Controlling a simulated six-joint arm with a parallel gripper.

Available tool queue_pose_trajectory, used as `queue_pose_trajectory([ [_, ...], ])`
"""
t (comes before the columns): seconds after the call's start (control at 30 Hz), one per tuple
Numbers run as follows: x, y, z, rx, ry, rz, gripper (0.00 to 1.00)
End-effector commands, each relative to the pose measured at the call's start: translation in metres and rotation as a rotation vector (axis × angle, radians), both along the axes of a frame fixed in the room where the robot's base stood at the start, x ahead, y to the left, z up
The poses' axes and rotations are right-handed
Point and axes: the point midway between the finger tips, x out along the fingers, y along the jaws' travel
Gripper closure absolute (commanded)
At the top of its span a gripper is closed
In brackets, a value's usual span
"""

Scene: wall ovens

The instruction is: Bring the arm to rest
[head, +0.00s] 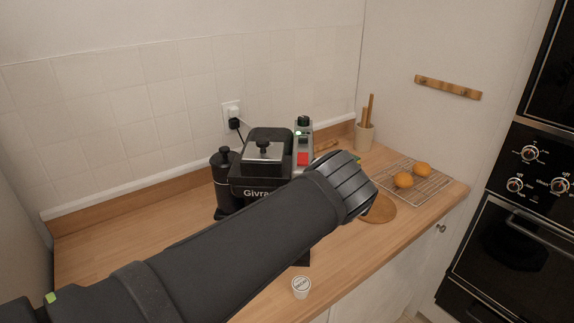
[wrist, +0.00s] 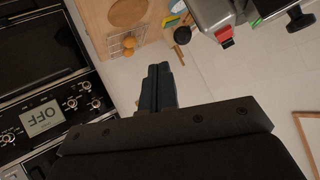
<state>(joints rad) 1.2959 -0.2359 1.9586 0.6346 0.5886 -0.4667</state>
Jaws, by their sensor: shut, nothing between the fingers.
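My arm reaches from the lower left across the head view, over the wooden counter (head: 110,232). Its end, with my gripper, is raised near the middle right, in front of the coffee machine (head: 262,178). The fingers are hidden in the head view. In the wrist view my gripper (wrist: 157,70) shows its two dark fingers together, shut and empty. Nothing touches the fingers in that view.
A white pod (head: 301,287) stands at the counter's front edge. A round wooden board (head: 380,209) and a wire rack (head: 428,187) with two oranges (head: 403,180) lie to the right. A utensil holder (head: 364,136) stands behind. The ovens (head: 512,250) are at far right. The left counter is clear.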

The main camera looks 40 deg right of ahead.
Motion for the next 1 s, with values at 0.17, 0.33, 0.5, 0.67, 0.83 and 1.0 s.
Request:
queue_pose_trajectory([
  [0.17,0.0,0.0,0.0,0.0,0.0,0.0,1.0],
  [0.33,0.0,0.0,0.0,0.0,0.0,0.0,1.0],
  [0.5,0.0,0.0,0.0,0.0,0.0,0.0,1.0],
  [0.67,0.002,-0.002,0.0,0.0,0.0,0.002,1.0],
  [0.83,0.013,-0.013,0.001,0.002,0.001,0.003,1.0],
  [1.0,0.03,-0.032,0.004,0.002,0.001,0.003,1.0],
])
